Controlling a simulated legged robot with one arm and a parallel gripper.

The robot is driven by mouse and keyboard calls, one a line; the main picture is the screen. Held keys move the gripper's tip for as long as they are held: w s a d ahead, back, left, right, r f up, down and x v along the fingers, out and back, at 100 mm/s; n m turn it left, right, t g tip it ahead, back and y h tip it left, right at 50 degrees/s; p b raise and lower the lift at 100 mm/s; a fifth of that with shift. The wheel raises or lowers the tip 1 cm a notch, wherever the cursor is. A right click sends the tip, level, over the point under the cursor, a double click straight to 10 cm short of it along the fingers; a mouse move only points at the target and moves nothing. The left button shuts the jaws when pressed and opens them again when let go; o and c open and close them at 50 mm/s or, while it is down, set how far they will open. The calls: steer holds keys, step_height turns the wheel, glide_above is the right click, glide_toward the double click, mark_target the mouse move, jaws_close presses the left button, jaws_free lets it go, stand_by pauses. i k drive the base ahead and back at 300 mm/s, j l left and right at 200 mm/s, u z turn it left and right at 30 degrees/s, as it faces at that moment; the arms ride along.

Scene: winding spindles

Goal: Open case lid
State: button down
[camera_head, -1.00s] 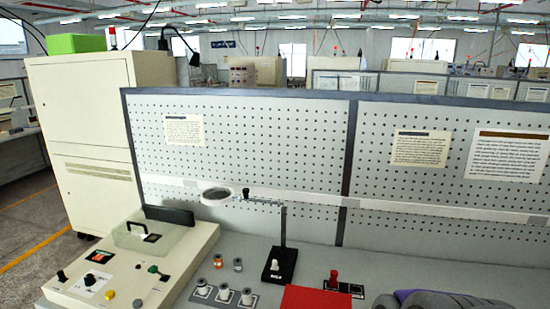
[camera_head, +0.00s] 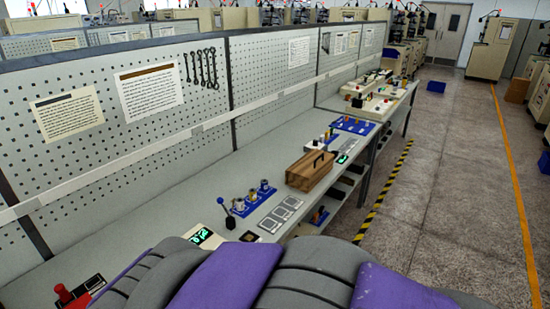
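A brown wooden case (camera_head: 311,171) with a dark handle on top stands on the grey bench, right of the picture's middle. Its top looks closed; the seam of a lid is too small to make out. A grey and purple padded part of my own body fills the bottom of the view. My gripper is not in view, so whether it is open or shut does not show.
The bench (camera_head: 180,205) runs along a pegboard wall (camera_head: 190,125). Blue-based spindles (camera_head: 250,197) and a blue lever (camera_head: 226,212) stand before the case. Several fixtures stand beyond it.

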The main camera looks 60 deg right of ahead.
mark_target(307, 172)
steer(key=z, duration=2.4)
steer(key=i+l, duration=0.15)
steer(key=i, duration=0.3)
steer(key=i+l+u, duration=0.15)
steer(key=i, duration=0.3)
steer(key=i+l, duration=0.25)
steer(key=i, duration=0.2)
steer(key=i+l+u, duration=0.15)
steer(key=i, duration=0.3)
steer(key=l, duration=0.1)
